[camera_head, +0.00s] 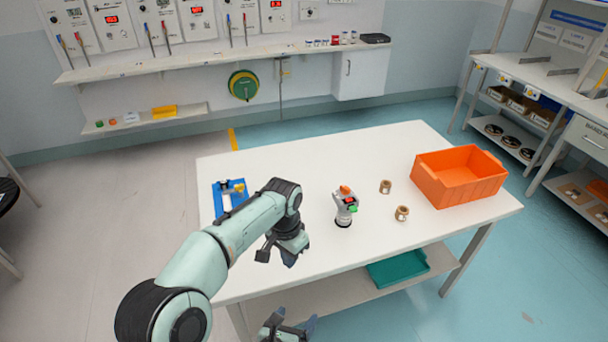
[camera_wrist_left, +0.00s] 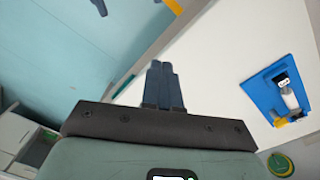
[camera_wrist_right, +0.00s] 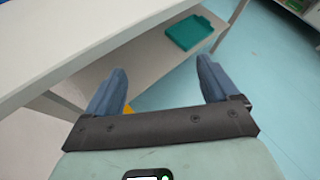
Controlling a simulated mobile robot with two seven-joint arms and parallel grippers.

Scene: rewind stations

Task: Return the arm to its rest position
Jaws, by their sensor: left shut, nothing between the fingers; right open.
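My left arm reaches in from the left in the head view, bent over the white table. Its gripper (camera_head: 282,248) hangs above the table's near left part, beside the blue fixture and apart from it. In the left wrist view its blue-grey fingers (camera_wrist_left: 163,85) are together with nothing between them. My right gripper (camera_head: 287,328) is at the bottom edge of the head view, low in front of the table. In the right wrist view its fingers (camera_wrist_right: 160,90) are spread and empty, near the table's edge and lower shelf.
The white table (camera_head: 300,165) carries a blue fixture (camera_head: 219,205), a handheld grey device (camera_head: 344,208), two brown rings (camera_head: 385,186) (camera_head: 402,213) and an orange crate (camera_head: 445,192). A teal tray (camera_wrist_right: 188,33) lies on the lower shelf.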

